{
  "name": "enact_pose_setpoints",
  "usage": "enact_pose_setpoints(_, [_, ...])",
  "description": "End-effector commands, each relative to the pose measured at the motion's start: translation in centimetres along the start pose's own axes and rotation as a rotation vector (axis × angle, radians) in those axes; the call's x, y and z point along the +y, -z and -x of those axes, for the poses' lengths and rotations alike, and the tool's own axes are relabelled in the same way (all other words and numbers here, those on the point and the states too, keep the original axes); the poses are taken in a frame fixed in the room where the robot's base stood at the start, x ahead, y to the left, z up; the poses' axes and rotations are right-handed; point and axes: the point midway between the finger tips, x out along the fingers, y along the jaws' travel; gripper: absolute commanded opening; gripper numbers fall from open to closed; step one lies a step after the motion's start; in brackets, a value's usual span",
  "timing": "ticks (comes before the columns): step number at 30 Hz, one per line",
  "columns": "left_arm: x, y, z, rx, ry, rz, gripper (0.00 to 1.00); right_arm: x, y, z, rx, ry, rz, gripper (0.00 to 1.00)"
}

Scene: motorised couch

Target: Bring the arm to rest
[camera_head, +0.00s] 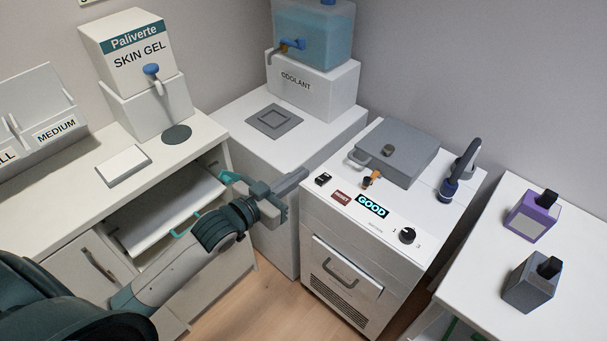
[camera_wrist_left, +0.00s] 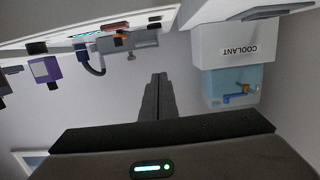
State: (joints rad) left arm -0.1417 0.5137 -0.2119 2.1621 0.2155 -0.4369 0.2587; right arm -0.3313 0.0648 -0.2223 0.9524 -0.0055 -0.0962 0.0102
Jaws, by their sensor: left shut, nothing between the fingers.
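My left arm comes in from the lower left in the head view and reaches up to the right. The gripper appears apart from the machine, though the exact gap is hard to judge. In the left wrist view, the two dark fingers (camera_wrist_left: 158,80) are together with nothing between them. My right gripper is not in view.
The skin gel dispenser (camera_head: 138,65) and coolant tank (camera_head: 315,35) stand at the back. Purple (camera_head: 533,215) and grey (camera_head: 530,283) bottles stand on the right table. Floor shows below the arm.

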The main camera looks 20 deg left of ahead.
Motion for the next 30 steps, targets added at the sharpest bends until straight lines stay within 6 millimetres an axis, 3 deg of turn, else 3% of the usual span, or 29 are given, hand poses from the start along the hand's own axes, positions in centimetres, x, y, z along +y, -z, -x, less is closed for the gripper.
enact_pose_setpoints(16, [0.0, 0.0, 0.1, -0.001, 0.001, 0.0, 0.0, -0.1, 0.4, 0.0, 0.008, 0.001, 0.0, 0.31])
enact_pose_setpoints(20, [-0.3, -1.1, -0.1, -0.014, 0.009, 0.003, 0.0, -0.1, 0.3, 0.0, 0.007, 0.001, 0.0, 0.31])
enact_pose_setpoints(23, [-0.8, -3.4, -0.5, -0.042, 0.027, 0.01, 0.0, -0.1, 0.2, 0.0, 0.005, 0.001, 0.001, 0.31])
enact_pose_setpoints(26, [-1.5, -7.2, -0.9, -0.091, 0.054, 0.018, 0.0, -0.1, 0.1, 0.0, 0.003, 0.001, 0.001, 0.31])
enact_pose_setpoints(30, [-2.2, -14.7, -1.0, -0.185, 0.098, 0.033, 0.0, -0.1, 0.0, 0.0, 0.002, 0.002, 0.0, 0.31])
